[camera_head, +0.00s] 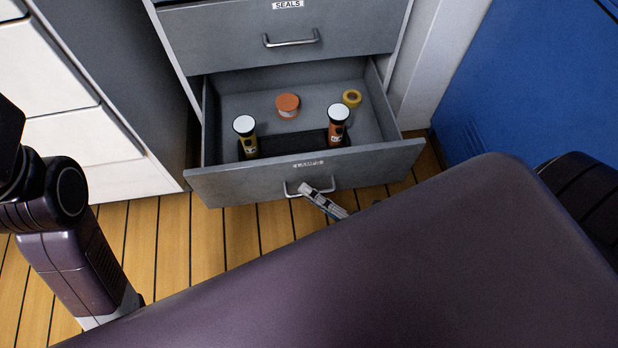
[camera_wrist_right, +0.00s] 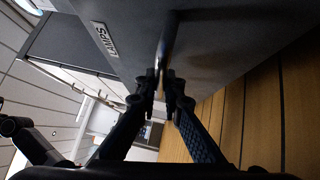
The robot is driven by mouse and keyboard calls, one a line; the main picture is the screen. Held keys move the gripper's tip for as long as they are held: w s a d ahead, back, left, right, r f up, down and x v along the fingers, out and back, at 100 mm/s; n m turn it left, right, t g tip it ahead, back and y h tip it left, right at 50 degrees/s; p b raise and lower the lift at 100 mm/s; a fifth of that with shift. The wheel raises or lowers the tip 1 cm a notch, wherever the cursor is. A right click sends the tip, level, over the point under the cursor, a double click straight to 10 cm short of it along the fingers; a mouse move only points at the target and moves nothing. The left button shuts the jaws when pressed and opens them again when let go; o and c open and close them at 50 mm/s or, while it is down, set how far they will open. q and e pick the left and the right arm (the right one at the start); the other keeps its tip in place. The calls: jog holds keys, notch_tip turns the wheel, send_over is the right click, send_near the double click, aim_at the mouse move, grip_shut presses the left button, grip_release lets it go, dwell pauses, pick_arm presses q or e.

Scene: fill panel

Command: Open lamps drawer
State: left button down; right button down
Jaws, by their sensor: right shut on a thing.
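The lamps drawer (camera_head: 235,187) is the bottom grey drawer, labelled LAMPS, and stands pulled out with its inside visible. Its metal bar handle (camera_head: 290,190) is at the front's middle, and the handle also shows in the right wrist view (camera_wrist_right: 169,45). My right gripper (camera_head: 310,190) is at the handle, its fingers shut on the bar; the fingers also show in the right wrist view (camera_wrist_right: 164,88). Inside the drawer are two white-topped cylinders (camera_head: 245,135) (camera_head: 337,125), an orange round container (camera_head: 288,105) and a yellow ring (camera_head: 352,97). My left arm is at the left; its gripper is out of view.
The seals drawer (camera_head: 285,40) above is shut. A white cabinet (camera_head: 80,135) stands at the left and a blue panel (camera_head: 540,80) at the right. Wooden floor (camera_head: 210,250) shows in front of the drawer. My own large dark arm link covers the lower right.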

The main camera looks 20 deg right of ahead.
jog(key=c, duration=2.1)
grip_release()
jog(key=v, duration=1.2)
